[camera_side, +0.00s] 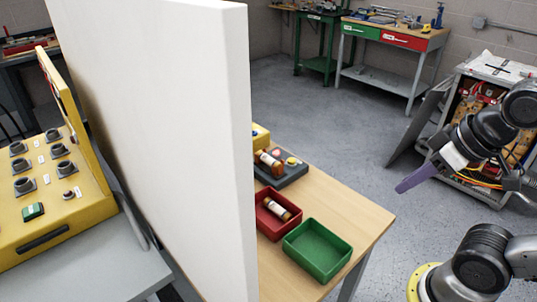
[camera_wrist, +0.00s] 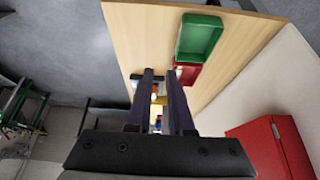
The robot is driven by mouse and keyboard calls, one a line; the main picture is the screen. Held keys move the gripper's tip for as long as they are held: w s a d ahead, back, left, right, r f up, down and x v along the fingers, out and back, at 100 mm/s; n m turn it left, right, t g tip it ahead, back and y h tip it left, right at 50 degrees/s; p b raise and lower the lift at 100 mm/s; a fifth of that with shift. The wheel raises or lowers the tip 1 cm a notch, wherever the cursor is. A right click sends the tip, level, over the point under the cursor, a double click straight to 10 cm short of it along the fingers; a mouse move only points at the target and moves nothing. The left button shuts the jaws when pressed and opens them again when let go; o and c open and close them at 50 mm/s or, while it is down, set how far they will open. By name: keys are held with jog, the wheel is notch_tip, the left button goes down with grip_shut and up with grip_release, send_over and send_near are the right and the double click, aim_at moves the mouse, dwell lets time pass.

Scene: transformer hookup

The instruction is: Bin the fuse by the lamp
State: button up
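In the side view a dark block (camera_side: 291,176) on the wooden table carries a brown, white-banded fuse (camera_side: 268,161), a small reddish lamp-like part (camera_side: 276,153) and a yellow knob (camera_side: 291,160). Another brown fuse with a white band (camera_side: 278,210) lies in the red bin (camera_side: 268,231). The green bin (camera_side: 318,253) beside it is empty. My gripper (camera_side: 410,183) is in the air right of the table, well away from the fuses. In the wrist view my gripper's fingers (camera_wrist: 160,80) are apart with nothing held; they hide most of the dark block.
A tall white panel (camera_side: 160,130) stands left of the bins and hides part of the table. A yellow control box (camera_side: 50,205) is beyond it. An open grey cabinet (camera_side: 445,135) with wiring stands behind my arm. The air between my gripper and the table is clear.

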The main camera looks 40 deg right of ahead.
jog(key=o, duration=0.5)
jog(key=shift+m+t+h, duration=0.3)
jog(key=shift+m+t, duration=0.1)
jog(key=shift+t, duration=0.1)
jog(key=w+r, duration=0.1)
jog(key=w+d+r, duration=0.1)
jog(key=w+r, duration=0.1)
jog(key=shift+d+r, duration=0.1)
jog(key=shift+r, duration=0.2)
jog(key=shift+c, duration=0.2)
jog(key=shift+o, duration=0.9)
jog(key=w+d+r, duration=0.1)
jog(key=w+r, duration=0.2)
jog(key=w, duration=0.3)
jog(key=shift+r+h, duration=0.35)
jog(key=shift+h, duration=0.05)
jog(key=n+g+h, duration=0.2)
send_over(266, 157)
jog(key=s+a, duration=0.4)
jog(key=s, duration=0.1)
notch_tip(266, 157, down, 12)
jog(key=x, duration=1.3)
jog(key=shift+s+d, duration=0.1)
jog(key=shift+s, duration=0.05)
grip_shut()
